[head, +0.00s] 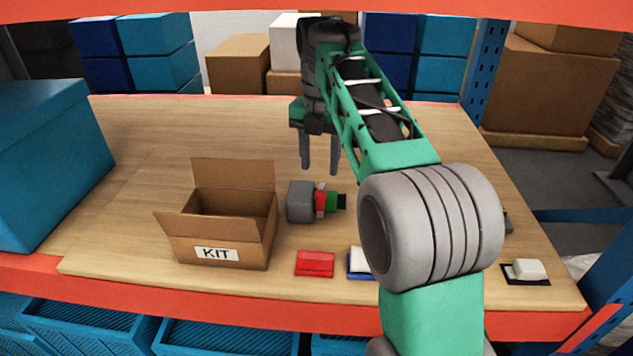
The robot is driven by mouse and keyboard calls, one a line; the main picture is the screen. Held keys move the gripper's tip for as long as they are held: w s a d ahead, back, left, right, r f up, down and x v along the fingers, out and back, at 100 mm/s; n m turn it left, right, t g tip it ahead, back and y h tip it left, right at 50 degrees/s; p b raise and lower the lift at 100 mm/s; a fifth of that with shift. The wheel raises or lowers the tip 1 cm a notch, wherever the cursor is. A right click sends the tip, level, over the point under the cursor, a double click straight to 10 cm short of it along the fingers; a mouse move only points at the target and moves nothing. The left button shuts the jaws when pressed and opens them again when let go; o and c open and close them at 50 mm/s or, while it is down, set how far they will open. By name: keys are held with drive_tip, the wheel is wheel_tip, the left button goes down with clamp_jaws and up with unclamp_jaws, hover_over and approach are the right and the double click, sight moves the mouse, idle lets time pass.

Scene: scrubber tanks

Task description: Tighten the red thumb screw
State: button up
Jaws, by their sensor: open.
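A grey block-shaped part lies on the wooden bench, with a red piece (320,201) on its right side that may be the red thumb screw; it is too small to be sure. Beyond the red piece are a green section and a dark tip. The grey part (300,202) rests just right of the open KIT box. My gripper (320,168) points down above and behind this assembly. Its two fingers are apart with nothing visible between them. The fingertips appear clear of the red piece.
The cardboard KIT box (220,251) stands open at left. A red block (315,263) and a partly hidden blue-and-white item (359,262) lie in front. A white item on a dark pad (526,270) sits at right. A teal bin (45,160) stands far left. The bench's back left is clear.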

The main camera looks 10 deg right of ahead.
sight(320, 193)
wheel_tip(320, 193, down, 7)
drive_tip(key=shift+s+d+f+b, duration=0.1)
drive_tip(key=shift+b, duration=0.2)
drive_tip(key=shift+c, duration=0.6)
clamp_jaws()
